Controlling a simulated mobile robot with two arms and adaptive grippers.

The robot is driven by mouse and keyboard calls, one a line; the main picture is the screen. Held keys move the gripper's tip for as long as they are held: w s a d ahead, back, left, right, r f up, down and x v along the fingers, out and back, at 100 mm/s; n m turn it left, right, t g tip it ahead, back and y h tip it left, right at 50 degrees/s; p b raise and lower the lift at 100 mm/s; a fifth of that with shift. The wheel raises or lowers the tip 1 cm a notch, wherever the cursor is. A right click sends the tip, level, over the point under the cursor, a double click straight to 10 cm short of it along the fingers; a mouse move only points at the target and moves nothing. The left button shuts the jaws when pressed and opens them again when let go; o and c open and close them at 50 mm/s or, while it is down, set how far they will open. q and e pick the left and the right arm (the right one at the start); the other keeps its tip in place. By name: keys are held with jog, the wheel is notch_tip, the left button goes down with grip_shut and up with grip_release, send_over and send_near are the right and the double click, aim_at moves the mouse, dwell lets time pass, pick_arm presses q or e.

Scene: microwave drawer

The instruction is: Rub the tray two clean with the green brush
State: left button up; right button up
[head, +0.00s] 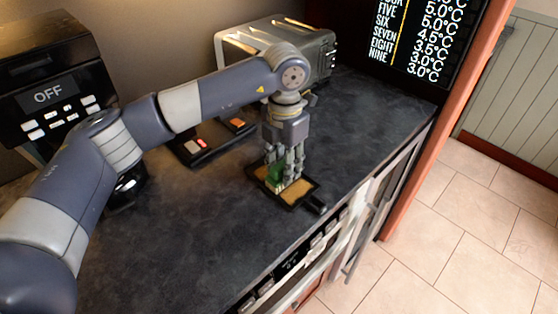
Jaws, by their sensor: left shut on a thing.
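My left gripper (288,168) points down over the counter and is shut on the green brush (276,173). The brush is small, green on its body with a pale lower edge, and partly hidden by the fingers. Just under it is a small black-rimmed tray (311,184) with a brownish-yellow surface and a dark handle toward the lower right. The brush is over the tray's middle and seems to touch it, but contact is hard to tell. No label on the tray is readable. My right gripper is not in view.
A dark tray (197,153) with red, pale and orange pieces lies left of the gripper, partly behind my arm. A metal toaster-like appliance (250,42) stands behind. A black machine reading OFF (48,94) is at left. The counter's front (215,240) is bare.

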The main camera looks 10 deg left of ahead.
pick_arm(q)
jog(key=shift+s+d, duration=0.3)
jog(key=shift+d, duration=0.2)
jog(key=shift+s+d, duration=0.4)
jog(key=shift+d, duration=0.2)
jog(key=shift+s+d, duration=0.4)
jog(key=shift+d, duration=0.2)
jog(key=shift+w+a+f, duration=0.1)
jog(key=shift+a, duration=0.05)
jog(key=shift+w+a+b, duration=0.2)
jog(key=shift+w+a, duration=0.2)
jog(key=shift+a, duration=0.2)
jog(key=shift+w+a+b, duration=0.2)
jog(key=shift+w+a, duration=0.15)
jog(key=shift+a, duration=0.2)
jog(key=shift+w+a+b, duration=0.2)
jog(key=shift+w+a, duration=0.2)
jog(key=shift+a, duration=0.2)
jog(key=shift+w+a+b, duration=0.15)
jog(key=shift+w+a, duration=0.25)
jog(key=shift+a, duration=0.2)
